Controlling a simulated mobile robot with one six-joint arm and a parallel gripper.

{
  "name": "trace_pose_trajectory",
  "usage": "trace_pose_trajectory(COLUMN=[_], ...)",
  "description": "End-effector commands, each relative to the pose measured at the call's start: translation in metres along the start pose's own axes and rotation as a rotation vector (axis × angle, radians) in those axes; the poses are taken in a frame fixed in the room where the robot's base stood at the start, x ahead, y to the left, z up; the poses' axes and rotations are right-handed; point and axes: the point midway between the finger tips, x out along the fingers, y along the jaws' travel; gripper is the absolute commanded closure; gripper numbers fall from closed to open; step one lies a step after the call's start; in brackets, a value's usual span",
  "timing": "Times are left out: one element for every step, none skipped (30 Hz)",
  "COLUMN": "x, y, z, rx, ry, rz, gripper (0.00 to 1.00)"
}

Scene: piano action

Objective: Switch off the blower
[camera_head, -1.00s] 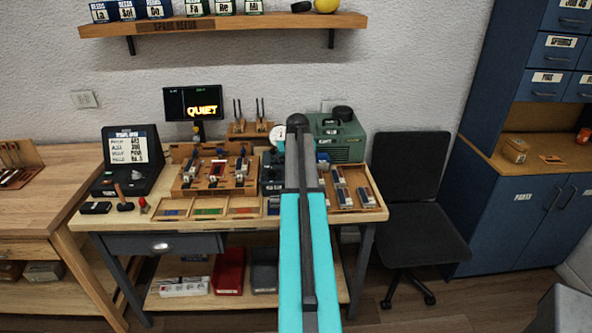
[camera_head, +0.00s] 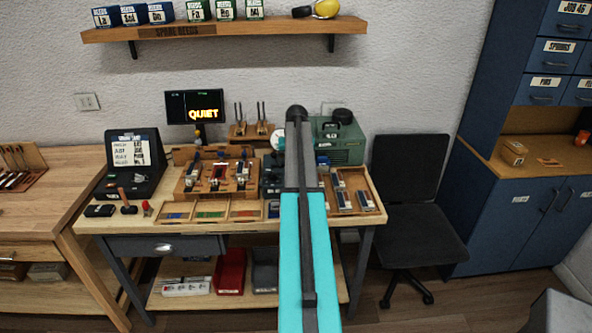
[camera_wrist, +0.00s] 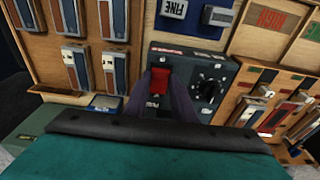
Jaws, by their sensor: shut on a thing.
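The green blower (camera_head: 341,143) stands at the back right of the bench, behind my arm. A dark control box (camera_head: 271,172) sits left of my arm, partly hidden by it. In the wrist view this dark box (camera_wrist: 207,70) carries a red rocker switch (camera_wrist: 159,79) and a black round knob (camera_wrist: 206,90). My gripper (camera_wrist: 160,88) has its dark fingers on either side of the red switch and is shut on it. In the head view the gripper is hidden behind my arm. The switch's exact position is hard to tell.
The screen (camera_head: 194,107) reads "QUIET". A wooden rack of reeds (camera_head: 216,177) stands left of the control box, and a reed tray (camera_head: 371,195) lies right of my arm. A black chair (camera_head: 411,180) stands to the right. A shelf (camera_head: 226,29) hangs above.

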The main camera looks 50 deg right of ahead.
Motion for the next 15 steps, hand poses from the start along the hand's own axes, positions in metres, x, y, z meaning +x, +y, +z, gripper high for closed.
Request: trace_pose_trajectory(x=[-0.0007, -0.0005, -0.0004, -0.0003, -0.0002, -0.0002, -0.0002, -0.0003, -0.0003, -0.0003, -0.0003, -0.0004, -0.0004, -0.0004, -0.0004], y=[-0.0002, -0.0002, -0.0002, -0.0003, -0.0003, -0.0004, -0.0004, -0.0005, -0.0005, -0.0006, -0.0006, -0.0007, -0.0007, -0.0007, -0.0006], z=[-0.0019, -0.0016, -0.0013, -0.0011, -0.001, -0.0009, -0.0008, -0.0009, -0.0009, -0.0009, -0.0009, -0.0009, -0.0009, -0.0008, -0.0008], rx=[0.0, -0.001, -0.001, -0.001, -0.001, -0.001, -0.001, -0.001, -0.001, -0.001, -0.001, -0.001, -0.001, -0.001, -0.001], ry=[-0.003, -0.005, -0.007, -0.007, -0.007, -0.007, -0.007, -0.007, -0.007, -0.006, -0.006, -0.006, -0.006, -0.006, -0.006], rz=[0.0, 0.0, 0.0, 0.0, 0.0, 0.0, 0.0, 0.0, 0.0, -0.001, -0.001, -0.001, -0.001, -0.001, -0.001], gripper=[0.99, 0.99, 0.99, 0.99, 0.99, 0.99, 0.99, 0.99, 0.99, 0.99, 0.75, 0.68, 0.63, 0.58, 0.58])
